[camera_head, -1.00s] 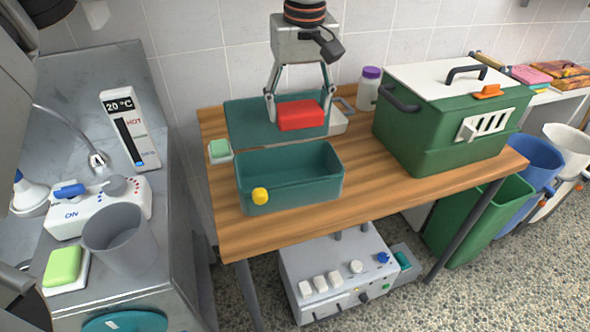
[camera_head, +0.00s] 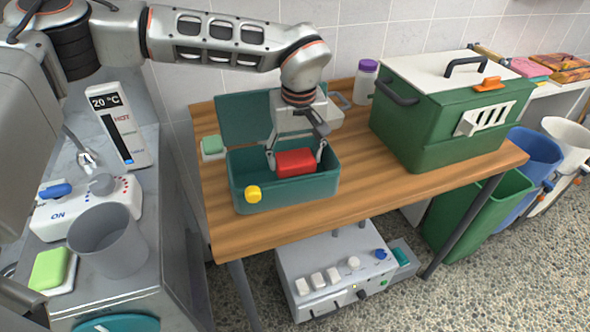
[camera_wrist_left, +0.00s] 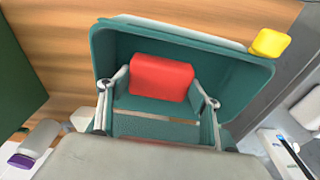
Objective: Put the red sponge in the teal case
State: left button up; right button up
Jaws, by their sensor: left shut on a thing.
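The teal case (camera_head: 290,190) stands on the wooden table with its lid (camera_head: 240,118) open at the back and a yellow knob (camera_head: 253,194) on its front. My left gripper (camera_head: 296,161) reaches down over the right half of the case, shut on the red sponge (camera_head: 294,162). The sponge is within the case opening, near rim height. In the left wrist view the sponge (camera_wrist_left: 162,77) sits between the two fingers, framed by the case walls (camera_wrist_left: 240,92). Whether it touches the case floor is hidden. My right gripper is not in view.
A green box (camera_head: 440,125) with a white lid stands on the table's right side, and a purple-capped bottle (camera_head: 364,85) is behind. A green sponge (camera_head: 213,146) lies left of the case. Bare wooden tabletop (camera_head: 370,190) lies between case and green box.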

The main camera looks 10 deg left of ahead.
aim_at(295, 170)
pick_arm(q)
notch_tip(295, 170, down, 4)
jog(key=shift+r, duration=0.15)
jog(key=shift+f, duration=0.35)
jog(key=shift+f, duration=0.1)
jog(key=o, duration=0.8)
jog(key=shift+f, duration=0.1)
